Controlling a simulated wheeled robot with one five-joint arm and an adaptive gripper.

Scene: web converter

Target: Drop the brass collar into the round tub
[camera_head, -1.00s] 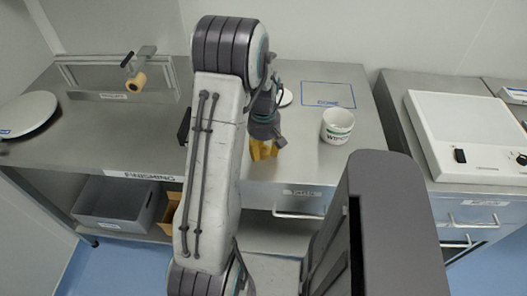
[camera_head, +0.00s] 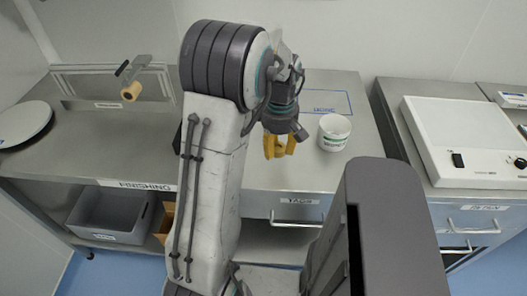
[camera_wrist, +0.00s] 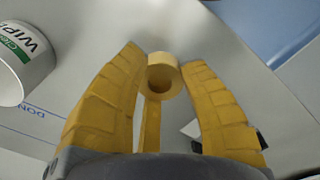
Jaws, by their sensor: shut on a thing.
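The brass collar (camera_wrist: 163,76) is a short pale-yellow ring with a round hole, held between the yellow fingertips of my gripper (camera_wrist: 165,62) in the wrist view. In the head view my gripper (camera_head: 279,146) is over the front part of the steel bench, and I cannot make out the collar there. The round tub (camera_head: 334,132) is white with a green band and the word WIPES. It stands upright just right of my gripper, apart from it. The tub also shows at the upper left of the wrist view (camera_wrist: 24,64). Its inside is mostly hidden.
A blue outlined area (camera_head: 332,102) lies behind the tub. A bracket with a tan roll (camera_head: 131,92) and a white round plate (camera_head: 22,124) are at the left. A grey bin (camera_head: 110,213) sits on the lower shelf. A white device (camera_head: 462,140) is on the right bench.

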